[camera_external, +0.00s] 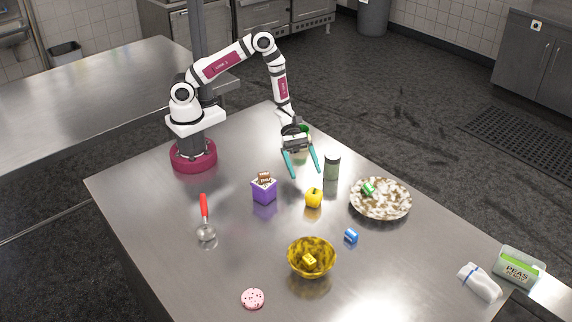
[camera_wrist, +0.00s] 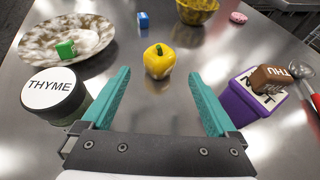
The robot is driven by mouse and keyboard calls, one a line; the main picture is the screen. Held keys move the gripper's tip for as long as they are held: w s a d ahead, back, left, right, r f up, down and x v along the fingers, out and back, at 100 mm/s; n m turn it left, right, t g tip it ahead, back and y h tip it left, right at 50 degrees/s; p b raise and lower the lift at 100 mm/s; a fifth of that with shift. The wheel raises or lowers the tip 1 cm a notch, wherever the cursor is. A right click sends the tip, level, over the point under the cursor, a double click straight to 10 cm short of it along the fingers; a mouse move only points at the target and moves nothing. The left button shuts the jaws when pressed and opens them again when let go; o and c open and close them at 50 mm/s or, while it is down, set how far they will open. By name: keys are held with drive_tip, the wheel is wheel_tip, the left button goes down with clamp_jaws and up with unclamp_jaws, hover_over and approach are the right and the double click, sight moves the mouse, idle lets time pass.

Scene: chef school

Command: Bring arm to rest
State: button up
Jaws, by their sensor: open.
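My gripper (camera_external: 302,165) is open and empty, with teal fingers pointing down above the metal table (camera_external: 150,220). In the wrist view its two fingers (camera_wrist: 165,100) are spread wide, with nothing between the tips. A yellow pepper-like item (camera_external: 313,198) stands on the table just ahead of the fingers. It also shows in the wrist view (camera_wrist: 159,61). A thyme jar (camera_external: 332,167) stands to the right of the gripper. A purple box (camera_external: 264,191) with a brown block (camera_external: 264,178) on top stands to its left.
A marbled plate (camera_external: 395,212) holds a green block (camera_external: 368,188). A yellow bowl (camera_external: 311,270) holds a yellow block (camera_external: 309,260). A blue block (camera_external: 351,236), red-handled scoop (camera_external: 205,215), pink disc (camera_external: 252,299), white cloth (camera_external: 480,283) and peas package (camera_external: 518,265) lie around. The table's left part is clear.

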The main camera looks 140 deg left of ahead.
drive_tip(key=d+r+m+g+h, duration=0.3)
drive_tip(key=d+r+m+h, duration=0.1)
drive_tip(key=d+r+m, duration=0.4)
drive_tip(key=s+d+r+m+g, duration=0.3)
drive_tip(key=s+d+m+g, duration=0.15)
drive_tip(key=d+m, duration=0.2)
drive_tip(key=s+d+r+m+g, duration=0.2)
drive_tip(key=s+d+m+g, duration=0.1)
drive_tip(key=s+d+m, duration=0.3)
drive_tip(key=s+a+r+m+g+y, duration=0.1)
drive_tip(key=s+r+m+y, duration=0.1)
drive_tip(key=s+m+y, duration=0.3)
drive_tip(key=s+a+r+m+g+y, duration=0.1)
drive_tip(key=s+m+y, duration=0.4)
drive_tip(key=m, duration=0.5)
drive_tip(key=s+r, duration=0.1)
drive_tip(key=s, duration=0.1)
drive_tip(key=shift+s+a+m, duration=0.3)
drive_tip(key=shift+s+m, duration=0.05)
drive_tip(key=shift+s, duration=0.05)
drive_tip(key=shift+g, duration=0.25)
